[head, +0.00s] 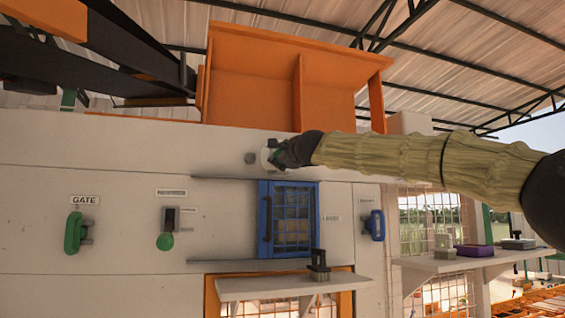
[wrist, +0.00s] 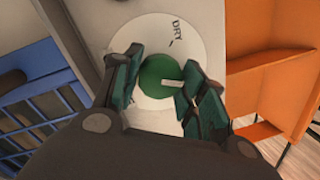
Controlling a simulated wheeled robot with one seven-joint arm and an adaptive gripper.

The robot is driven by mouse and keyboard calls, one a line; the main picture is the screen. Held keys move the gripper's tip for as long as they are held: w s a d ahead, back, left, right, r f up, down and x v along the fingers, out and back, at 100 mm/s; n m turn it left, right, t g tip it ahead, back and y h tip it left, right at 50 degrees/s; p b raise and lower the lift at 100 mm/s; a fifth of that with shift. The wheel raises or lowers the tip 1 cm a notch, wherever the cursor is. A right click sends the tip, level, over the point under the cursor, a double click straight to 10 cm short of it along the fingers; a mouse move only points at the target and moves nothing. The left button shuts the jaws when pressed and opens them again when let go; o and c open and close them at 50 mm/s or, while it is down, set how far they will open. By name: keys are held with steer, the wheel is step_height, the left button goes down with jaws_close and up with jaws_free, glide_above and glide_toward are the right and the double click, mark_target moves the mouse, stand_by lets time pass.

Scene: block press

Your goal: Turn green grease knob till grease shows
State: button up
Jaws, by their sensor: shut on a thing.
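The green grease knob (wrist: 162,78) is round with a pale pointer mark and sits on a white dial plate (wrist: 190,38) lettered "DRY". My gripper (wrist: 155,85) has its green-padded fingers on either side of the knob in the wrist view, shut on it. The pale pointer points to the right, away from the "DRY" lettering. In the head view my gripper (head: 275,155) reaches the white dial plate (head: 266,155) on the grey panel, and the fingers hide most of the knob. No grease can be made out in either view.
A blue barred window (head: 265,220) is just below the dial, and an orange hopper (head: 250,75) is above it. A green gate handle (head: 74,232) and a lever with a green ball (head: 165,241) are at left. A shelf (head: 290,287) juts out below.

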steer(key=shift+d+r+m+t+h+b, duration=0.1)
steer(key=shift+m+h+b, duration=0.1)
steer(key=shift+m, duration=0.4)
steer(key=shift+a+r+m+t+h+b, duration=0.1)
steer(key=shift+m+b, duration=0.1)
steer(key=shift+m, duration=0.4)
steer(key=shift+d+r+m+t+h+b, duration=0.1)
steer(key=shift+m+b, duration=0.1)
steer(key=shift+m, duration=0.4)
steer(key=o, duration=1)
steer(key=shift+f, duration=0.1)
steer(key=shift+f, duration=0.1)
steer(key=v, duration=1.2)
